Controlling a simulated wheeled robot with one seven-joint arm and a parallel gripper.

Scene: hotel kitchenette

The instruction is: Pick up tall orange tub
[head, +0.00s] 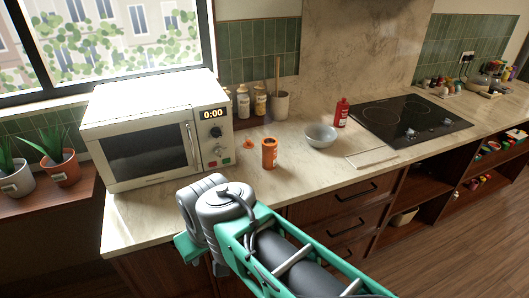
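The tall orange tub (269,153) stands upright on the pale stone counter (310,165), right of the microwave and near the counter's front. It has dark markings on its side. My arm comes in from the bottom right, and its grey joint lies below and left of the tub in the picture. No gripper fingers show; the end of my arm is hidden behind its links or out of frame. Nothing visible is touching the tub.
A white microwave (155,135) stands left of the tub. A small orange object (248,144) lies just behind it. A grey bowl (320,135), red bottle (341,113) and black cooktop (410,120) are to the right. A utensil crock (280,105) stands behind.

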